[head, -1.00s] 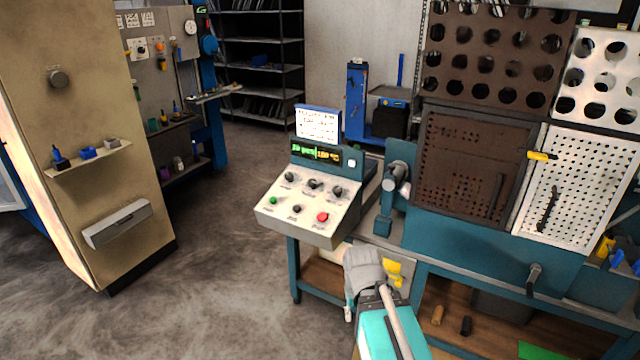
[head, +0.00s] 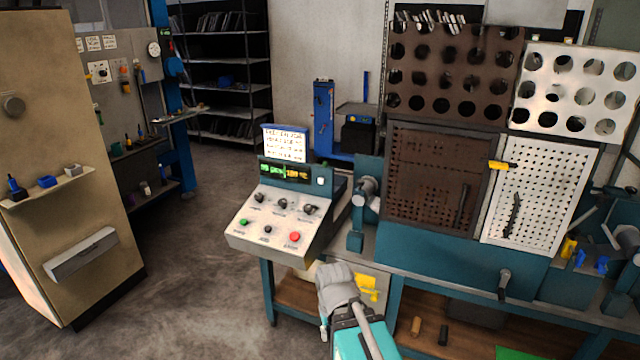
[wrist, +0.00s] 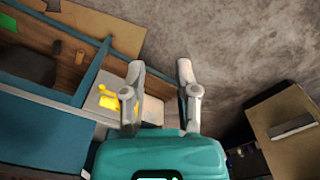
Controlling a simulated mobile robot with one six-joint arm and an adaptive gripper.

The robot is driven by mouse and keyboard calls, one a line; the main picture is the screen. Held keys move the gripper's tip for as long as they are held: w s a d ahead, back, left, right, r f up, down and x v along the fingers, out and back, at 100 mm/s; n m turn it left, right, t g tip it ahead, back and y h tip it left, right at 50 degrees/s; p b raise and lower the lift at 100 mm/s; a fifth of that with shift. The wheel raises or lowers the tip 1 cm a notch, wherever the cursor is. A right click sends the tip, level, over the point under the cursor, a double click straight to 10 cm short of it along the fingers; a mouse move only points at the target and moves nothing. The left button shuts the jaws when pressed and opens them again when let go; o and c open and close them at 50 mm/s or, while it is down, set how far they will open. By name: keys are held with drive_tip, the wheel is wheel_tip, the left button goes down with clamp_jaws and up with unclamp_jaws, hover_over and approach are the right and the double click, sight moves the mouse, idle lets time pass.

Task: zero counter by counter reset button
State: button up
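The counter's control panel (head: 250,245) stands left of the workbench, with a sloped light face. Its lit green and yellow display (head: 285,172) is above the face, and a small white button (head: 320,181) sits right of the display. The face carries several black knobs, a green button (head: 243,222) and a red button (head: 295,237). I cannot read which is the reset button. My gripper (wrist: 160,66) is open and empty in the wrist view, above the floor beside the bench.
A paper sign (head: 285,144) stands on top of the panel. Perforated die boards (head: 440,175) rise on the bench at right. A yellow item (head: 367,288) lies near my arm. A beige cabinet (head: 60,150) stands at left, with open floor (head: 190,270) between.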

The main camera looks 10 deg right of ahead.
clamp_jaws()
idle(1.2)
